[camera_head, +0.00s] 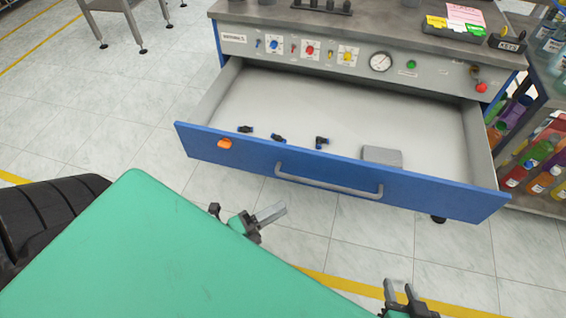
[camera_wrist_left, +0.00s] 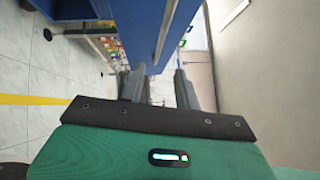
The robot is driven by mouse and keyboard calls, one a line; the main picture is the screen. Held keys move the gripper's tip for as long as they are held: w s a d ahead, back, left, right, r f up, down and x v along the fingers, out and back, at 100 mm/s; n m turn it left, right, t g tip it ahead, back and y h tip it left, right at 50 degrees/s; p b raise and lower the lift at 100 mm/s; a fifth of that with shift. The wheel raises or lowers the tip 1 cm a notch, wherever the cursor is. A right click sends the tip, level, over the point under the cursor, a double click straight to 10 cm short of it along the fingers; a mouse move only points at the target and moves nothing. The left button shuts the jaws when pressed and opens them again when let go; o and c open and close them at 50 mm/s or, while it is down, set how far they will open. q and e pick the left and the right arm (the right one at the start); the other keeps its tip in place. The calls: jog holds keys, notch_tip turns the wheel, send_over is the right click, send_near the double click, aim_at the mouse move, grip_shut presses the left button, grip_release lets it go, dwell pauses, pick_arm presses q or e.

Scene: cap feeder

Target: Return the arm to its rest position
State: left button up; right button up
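My left gripper (camera_head: 243,213) is in front of the open drawer, apart from its blue front panel (camera_head: 335,174). Its two fingers stand apart with nothing between them. In the left wrist view my left gripper (camera_wrist_left: 159,88) also shows open and empty, with blue cabinet surfaces beyond it. My right gripper (camera_head: 399,291) is at the bottom edge of the head view, below the drawer handle (camera_head: 330,184). Its two fingertips stand apart and I see nothing between them. Most of the right arm is out of view.
The drawer (camera_head: 300,105) is pulled out and holds several small black-and-blue fittings (camera_head: 322,142) and a grey block (camera_head: 382,156). An orange piece (camera_head: 225,143) is on the front panel. A bottle shelf (camera_head: 540,150) stands at the right. Tiled floor lies open at the left.

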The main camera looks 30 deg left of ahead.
jog(key=shift+w+d, duration=0.1)
jog(key=shift+w, duration=0.15)
